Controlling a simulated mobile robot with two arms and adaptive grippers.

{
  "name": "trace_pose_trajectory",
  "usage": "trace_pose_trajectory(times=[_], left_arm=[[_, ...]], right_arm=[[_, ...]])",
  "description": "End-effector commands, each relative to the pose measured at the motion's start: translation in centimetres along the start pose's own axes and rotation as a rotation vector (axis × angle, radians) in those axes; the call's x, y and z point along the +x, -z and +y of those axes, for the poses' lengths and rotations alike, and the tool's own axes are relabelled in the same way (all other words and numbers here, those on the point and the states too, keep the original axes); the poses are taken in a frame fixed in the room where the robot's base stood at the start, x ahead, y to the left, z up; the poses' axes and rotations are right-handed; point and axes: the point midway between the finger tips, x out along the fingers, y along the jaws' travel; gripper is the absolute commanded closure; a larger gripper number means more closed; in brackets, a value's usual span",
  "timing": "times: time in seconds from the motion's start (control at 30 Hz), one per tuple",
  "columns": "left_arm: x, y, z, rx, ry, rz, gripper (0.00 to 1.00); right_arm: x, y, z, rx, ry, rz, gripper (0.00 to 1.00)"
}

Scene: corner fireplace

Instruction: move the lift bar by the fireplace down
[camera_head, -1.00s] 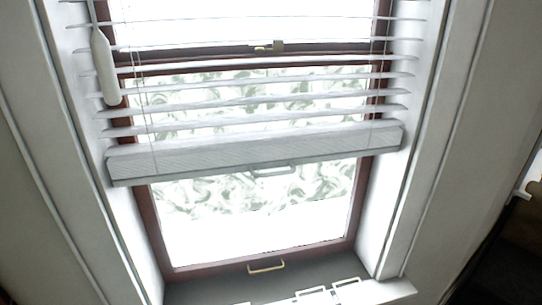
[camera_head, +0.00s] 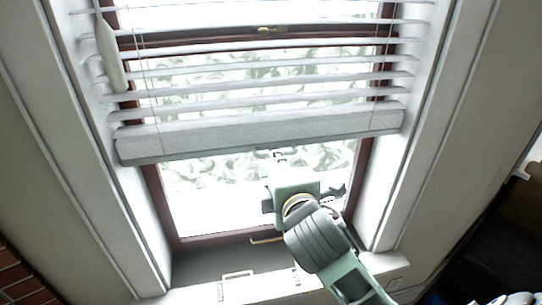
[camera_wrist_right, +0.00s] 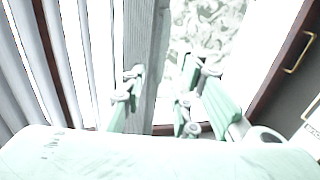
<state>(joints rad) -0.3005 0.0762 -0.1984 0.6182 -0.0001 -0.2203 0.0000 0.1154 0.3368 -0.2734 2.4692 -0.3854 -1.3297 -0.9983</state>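The lift bar (camera_head: 200,138) is the thick pale bottom rail of a white slatted blind hanging in front of the window. It is partway up, with the lower pane bare beneath it. My right gripper (camera_head: 278,158) is just below the bar's middle in the head view. In the right wrist view the bar (camera_wrist_right: 143,50) runs up the picture, and my right gripper (camera_wrist_right: 168,75) has its two fingers apart. The left finger overlaps the bar's edge in the picture; contact cannot be told. The bar's small handle is hidden or hard to make out near the fingertips.
A dark red window frame (camera_head: 160,215) with a brass handle (camera_head: 240,274) surrounds the pane. White reveal walls (camera_head: 430,110) stand on both sides. A pale sill (camera_head: 200,294) lies below. A wand (camera_head: 110,55) hangs at the left. Brick (camera_head: 22,285) shows at lower left.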

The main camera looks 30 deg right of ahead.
Motion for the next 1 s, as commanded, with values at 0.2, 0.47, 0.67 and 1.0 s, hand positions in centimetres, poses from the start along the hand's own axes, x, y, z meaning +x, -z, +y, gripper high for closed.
trace_pose_trajectory(times=[0.2,0.47,0.67,1.0], left_arm=[[-0.5,0.2,0.1,0.002,-0.002,0.002,0.60],[-1.0,0.4,0.1,0.002,-0.001,0.005,0.60],[-1.0,0.3,-0.2,0.004,0.002,0.004,0.60],[-1.0,0.2,-0.3,0.004,0.003,0.003,0.60]], right_arm=[[3.7,-0.1,0.1,0.000,0.005,-0.003,0.72],[6.2,-0.1,-0.1,0.004,0.004,0.000,0.72],[6.4,-0.1,-0.2,0.005,0.004,0.000,0.72],[6.3,0.0,-0.2,0.005,0.004,0.000,0.95]])
